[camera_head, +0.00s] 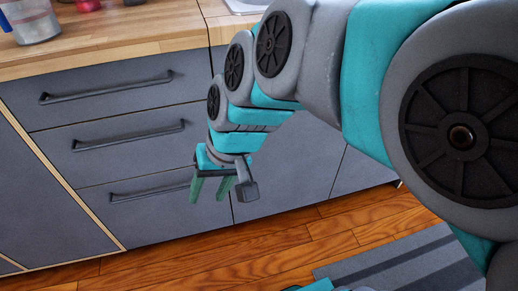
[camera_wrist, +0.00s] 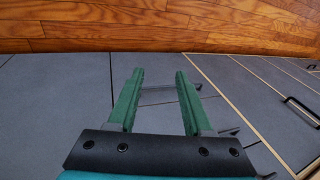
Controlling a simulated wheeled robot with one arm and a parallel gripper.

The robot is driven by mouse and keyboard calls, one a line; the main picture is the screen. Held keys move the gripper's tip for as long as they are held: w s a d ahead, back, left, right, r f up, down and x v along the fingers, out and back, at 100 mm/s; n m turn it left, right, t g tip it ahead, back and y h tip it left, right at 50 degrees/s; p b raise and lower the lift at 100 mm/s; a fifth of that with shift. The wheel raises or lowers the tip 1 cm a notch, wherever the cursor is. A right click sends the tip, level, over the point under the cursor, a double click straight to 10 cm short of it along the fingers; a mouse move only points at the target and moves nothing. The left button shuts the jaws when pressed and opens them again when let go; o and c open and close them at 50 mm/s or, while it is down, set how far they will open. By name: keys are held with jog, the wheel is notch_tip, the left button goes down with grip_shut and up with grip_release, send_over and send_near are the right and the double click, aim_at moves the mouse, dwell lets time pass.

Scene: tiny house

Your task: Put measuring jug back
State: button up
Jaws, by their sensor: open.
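A clear container that looks like the measuring jug (camera_head: 34,22) stands on the wooden counter at the upper left of the head view, cut off by the frame's top edge. My gripper (camera_head: 209,191) hangs in front of the grey drawers, well below and to the right of the jug. In the wrist view my gripper (camera_wrist: 158,84) has its green fingers apart with nothing between them. The jug does not show in the wrist view.
The wooden counter (camera_head: 120,42) runs along the top, with small red items (camera_head: 88,5) and a sink edge (camera_head: 246,5). Grey drawers (camera_head: 100,95) with dark bar handles are closed. A striped grey rug (camera_head: 400,268) lies on the wooden floor (camera_head: 200,262).

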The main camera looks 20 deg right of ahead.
jog(key=s+d+f+g+h, duration=0.3)
jog(key=s+d+f, duration=0.3)
jog(key=s+d, duration=0.5)
jog(key=shift+s+f+g+h, duration=0.3)
jog(key=shift+s+f+h, duration=0.05)
jog(key=shift+s+h, duration=0.1)
jog(key=shift+d, duration=0.1)
